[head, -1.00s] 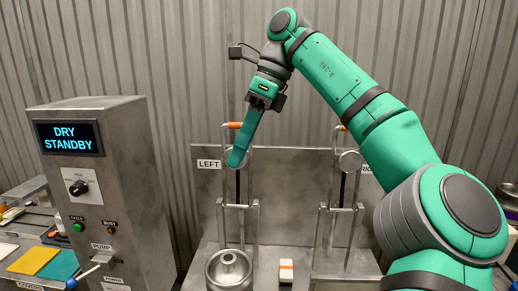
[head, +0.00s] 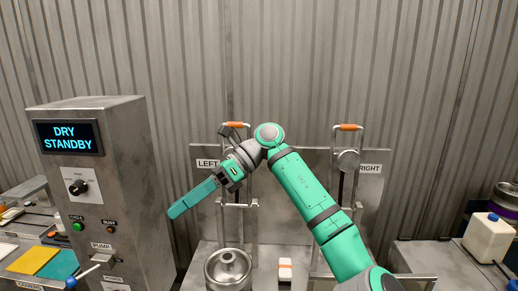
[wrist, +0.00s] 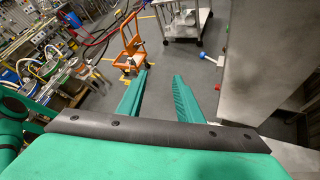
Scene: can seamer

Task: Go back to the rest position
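My gripper (head: 176,209) hangs in the air in the head view, between the control cabinet (head: 100,200) and the left station, pointing left and slightly down. In the wrist view its two green fingers (wrist: 160,74) stand apart with a clear gap, and nothing is between them. My arm reaches up from the lower right and bends at the wrist in front of the panel. The right orange handle (head: 349,127) is in clear view, and both are up.
The cabinet display (head: 69,137) reads DRY STANDBY. A metal canister (head: 229,268) stands below the left station, with a small white block (head: 285,270) beside it. In the wrist view, an orange trolley (wrist: 130,45) stands on open floor.

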